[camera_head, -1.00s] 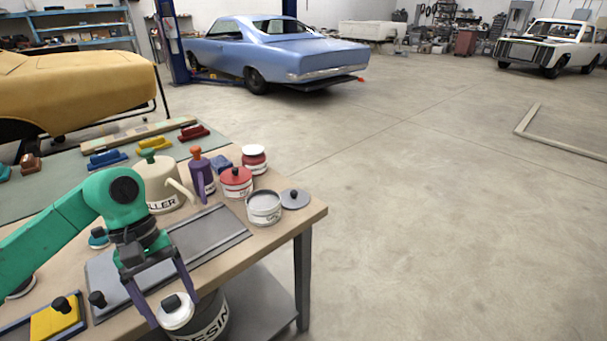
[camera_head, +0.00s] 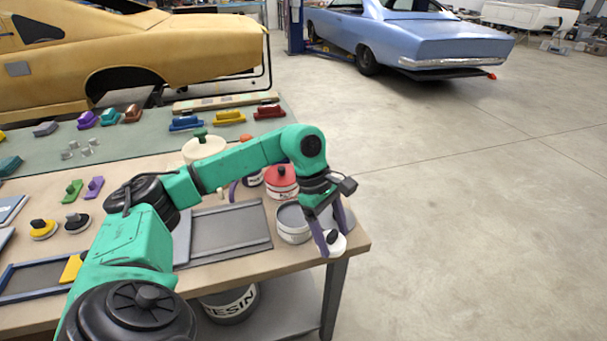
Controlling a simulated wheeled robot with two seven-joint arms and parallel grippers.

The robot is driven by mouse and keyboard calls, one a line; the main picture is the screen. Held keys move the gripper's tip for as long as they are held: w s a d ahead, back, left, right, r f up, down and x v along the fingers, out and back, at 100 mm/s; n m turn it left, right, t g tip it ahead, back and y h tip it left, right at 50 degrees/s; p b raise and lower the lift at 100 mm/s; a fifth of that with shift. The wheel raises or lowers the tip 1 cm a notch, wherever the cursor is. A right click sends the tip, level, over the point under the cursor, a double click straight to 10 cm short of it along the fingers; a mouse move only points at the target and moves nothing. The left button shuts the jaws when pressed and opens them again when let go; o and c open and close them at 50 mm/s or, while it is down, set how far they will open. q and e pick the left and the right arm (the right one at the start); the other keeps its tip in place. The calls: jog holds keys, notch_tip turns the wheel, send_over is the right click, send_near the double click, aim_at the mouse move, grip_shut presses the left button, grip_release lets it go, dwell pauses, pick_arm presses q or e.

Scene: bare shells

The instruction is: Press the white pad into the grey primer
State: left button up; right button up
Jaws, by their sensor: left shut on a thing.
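My left gripper (camera_head: 331,240) is shut on the white pad (camera_head: 332,251), a round white disc with a black knob on top. It holds the pad near the right front corner of the workbench, just right of and nearer than the grey primer (camera_head: 291,224). The primer is an open white can with grey inside its rim, standing on the bench. Whether the pad touches the bench or can is not clear. A grey lid (camera_head: 347,217) shows partly behind the fingers. My right gripper is not in view.
A red-lidded can (camera_head: 281,183) stands just behind the primer. Left of the primer lies a grey metal tray (camera_head: 232,228). My left arm crosses over the bench (camera_head: 352,246) and hides part of it. A resin bucket (camera_head: 232,303) sits on the shelf below.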

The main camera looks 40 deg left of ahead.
pick_arm(q)
jog(key=a+r+n+t+y, duration=0.1)
jog(key=a+n, duration=0.2)
jog(key=n, duration=0.2)
jog(key=w+a+r+n+t+y+p, duration=0.1)
jog(key=a+n+t, duration=0.1)
jog(key=n, duration=0.3)
jog(key=w+a+r+n+t+y+p, duration=0.1)
jog(key=a+r+n, duration=0.1)
jog(key=a+n, duration=0.2)
jog(key=shift+a+n+t+y, duration=0.3)
jog(key=shift+n, duration=0.6)
jog(key=a+f+n+b, duration=0.1)
jog(key=f+n+y+b, duration=0.1)
jog(key=a+f+n+b, duration=0.1)
jog(key=f+n+b, duration=0.1)
jog(key=shift+w+a+y, duration=0.2)
jog(key=shift+a+y, duration=0.1)
jog(key=shift+a, duration=0.05)
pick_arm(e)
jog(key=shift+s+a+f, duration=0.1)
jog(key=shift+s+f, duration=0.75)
pick_arm(q)
jog(key=shift+r, duration=0.1)
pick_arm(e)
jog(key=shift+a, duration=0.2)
